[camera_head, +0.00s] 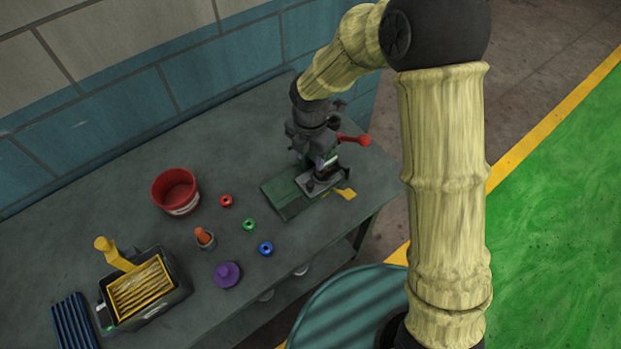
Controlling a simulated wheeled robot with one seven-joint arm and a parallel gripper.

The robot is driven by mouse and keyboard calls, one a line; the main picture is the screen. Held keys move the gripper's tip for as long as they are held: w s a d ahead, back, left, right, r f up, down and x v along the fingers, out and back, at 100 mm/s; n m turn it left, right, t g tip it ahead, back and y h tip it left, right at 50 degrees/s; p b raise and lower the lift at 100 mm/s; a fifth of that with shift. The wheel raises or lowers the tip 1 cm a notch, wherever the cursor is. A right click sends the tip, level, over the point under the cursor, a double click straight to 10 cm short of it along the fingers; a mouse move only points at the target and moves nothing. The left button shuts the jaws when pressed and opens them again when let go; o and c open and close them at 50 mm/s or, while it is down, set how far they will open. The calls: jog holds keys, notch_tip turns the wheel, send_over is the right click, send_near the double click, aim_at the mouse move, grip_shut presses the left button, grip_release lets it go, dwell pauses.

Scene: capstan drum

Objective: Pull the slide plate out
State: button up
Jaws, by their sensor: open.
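A small device with a green base (285,195) stands near the right end of the bench. A grey plate (312,187) lies on it, and a yellow tab (346,194) sticks out at its right side. I cannot tell for sure which of these is the slide plate. My gripper (323,161) is open and points down over the device, close above the grey plate. The arm's end hides part of the device, and whether the fingers touch anything is too small to tell. A red-knobbed lever (356,140) sticks out to the right beside my gripper.
On the bench (120,205) stand a red bucket (176,193), small red (226,201), green (249,225) and blue (266,249) rings, a purple knobbed piece (227,274) and a dark box with a yellow grille (140,288). The wall (130,90) runs behind.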

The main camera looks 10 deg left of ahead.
aim_at(310, 184)
notch_tip(310, 184, down, 12)
jog(key=shift+r+p, duration=0.2)
jog(key=shift+p, duration=0.75)
jog(key=shift+c, duration=0.4)
grip_shut()
